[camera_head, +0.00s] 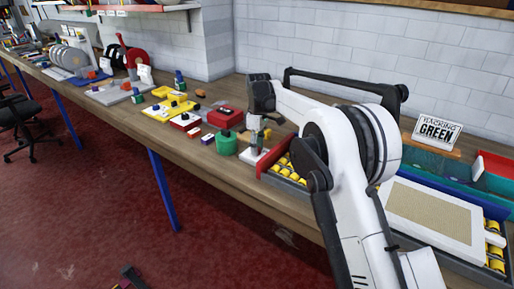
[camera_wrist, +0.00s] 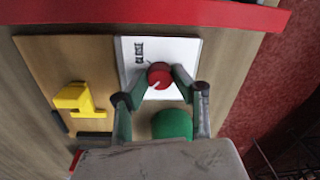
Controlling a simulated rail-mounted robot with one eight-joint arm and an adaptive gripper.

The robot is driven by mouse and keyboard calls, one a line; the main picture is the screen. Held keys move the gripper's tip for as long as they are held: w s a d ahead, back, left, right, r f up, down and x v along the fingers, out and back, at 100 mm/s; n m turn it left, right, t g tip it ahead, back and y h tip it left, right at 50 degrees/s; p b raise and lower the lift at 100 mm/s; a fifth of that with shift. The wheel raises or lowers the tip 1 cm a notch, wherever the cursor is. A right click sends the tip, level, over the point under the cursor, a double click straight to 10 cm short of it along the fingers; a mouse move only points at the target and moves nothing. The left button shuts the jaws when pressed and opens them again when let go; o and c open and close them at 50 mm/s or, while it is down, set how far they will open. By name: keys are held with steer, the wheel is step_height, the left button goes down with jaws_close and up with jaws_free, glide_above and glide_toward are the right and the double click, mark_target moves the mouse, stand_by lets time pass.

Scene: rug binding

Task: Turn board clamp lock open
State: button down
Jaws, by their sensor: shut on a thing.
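A red round knob (camera_wrist: 160,75) with a light pointer line sits on a white plate (camera_wrist: 185,50) with the dark printed word "CLOSE" beside it. My gripper (camera_wrist: 160,80) is shut on the red knob, with one finger on each side of it. In the head view my gripper (camera_head: 256,138) points down over the white plate (camera_head: 250,157); the knob is hidden there. A yellow clamp-like part (camera_wrist: 80,100) stands on a brown board (camera_wrist: 60,60) left of the plate in the wrist view.
A green rounded thing (camera_wrist: 172,124) lies close below the knob, between my fingers' bases. A red bar (camera_wrist: 140,14) crosses the top of the wrist view. In the head view, a green container (camera_head: 226,144), red box (camera_head: 225,117) and yellow tray (camera_head: 170,107) stand nearby on the bench.

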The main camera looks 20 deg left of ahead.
steer(key=c, duration=1.4)
jaws_free()
steer(key=shift+c, duration=0.2)
steer(key=shift+r, duration=0.15)
step_height(320, 180, up, 12)
steer(key=shift+w, duration=0.3)
